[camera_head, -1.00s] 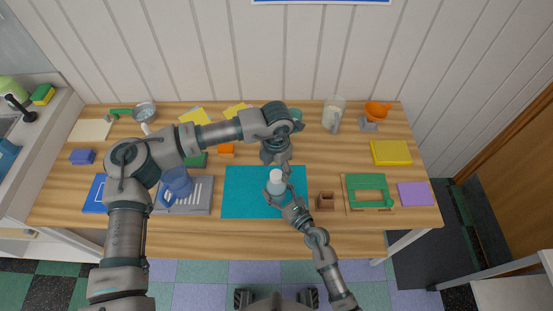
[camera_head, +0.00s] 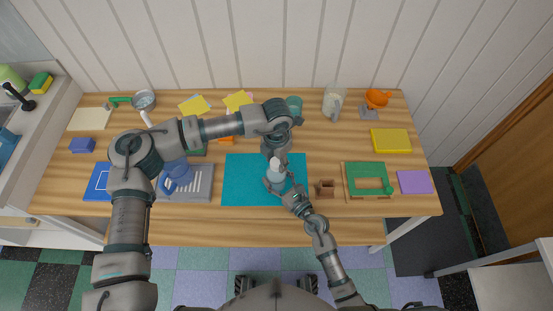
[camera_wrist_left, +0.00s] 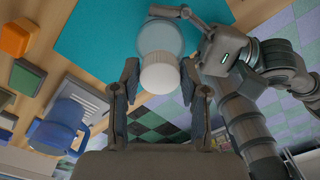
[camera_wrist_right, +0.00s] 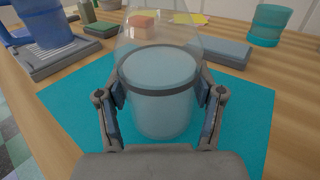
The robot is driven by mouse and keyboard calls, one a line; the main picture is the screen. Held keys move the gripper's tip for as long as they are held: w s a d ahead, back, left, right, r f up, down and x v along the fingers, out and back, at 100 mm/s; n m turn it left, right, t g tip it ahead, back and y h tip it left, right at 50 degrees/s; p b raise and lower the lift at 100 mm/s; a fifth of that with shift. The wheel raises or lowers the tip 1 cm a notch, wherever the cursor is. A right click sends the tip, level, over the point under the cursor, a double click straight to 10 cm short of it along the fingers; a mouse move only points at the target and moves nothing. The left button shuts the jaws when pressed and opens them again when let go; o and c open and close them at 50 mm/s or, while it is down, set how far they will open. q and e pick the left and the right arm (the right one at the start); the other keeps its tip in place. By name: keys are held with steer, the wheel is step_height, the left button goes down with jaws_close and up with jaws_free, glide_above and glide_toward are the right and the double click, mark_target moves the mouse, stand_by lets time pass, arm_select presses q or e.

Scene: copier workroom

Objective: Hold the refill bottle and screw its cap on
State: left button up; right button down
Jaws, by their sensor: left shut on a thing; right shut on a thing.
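The clear refill bottle (camera_head: 275,176) with pale blue contents stands upright over the teal mat (camera_head: 240,188). My right gripper (camera_wrist_right: 160,100) is shut around its body, a finger on each side by a dark band. The white cap (camera_wrist_left: 158,76) is at the bottle's top, between the fingers of my left gripper (camera_wrist_left: 160,82), which is shut on it from above. The bottle (camera_wrist_left: 160,38) shows behind the cap in the left wrist view. The neck is hidden, so I cannot tell how the cap is seated. The bottle's top is out of frame in the right wrist view.
A blue jug (camera_head: 176,178) stands on a grey ribbed tray (camera_head: 204,186) left of the mat. A brown box (camera_head: 325,189) and a green frame (camera_head: 352,188) are close on the right. A teal cup (camera_head: 293,104) stands behind. The front wooden strip is clear.

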arm_select(q)
steer(key=o, duration=1.4)
steer(key=shift+c, duration=0.2)
step_height(320, 180, up, 12)
steer(key=shift+w+f, duration=0.1)
arm_select(e)
steer(key=shift+c, duration=0.4)
jaws_free()
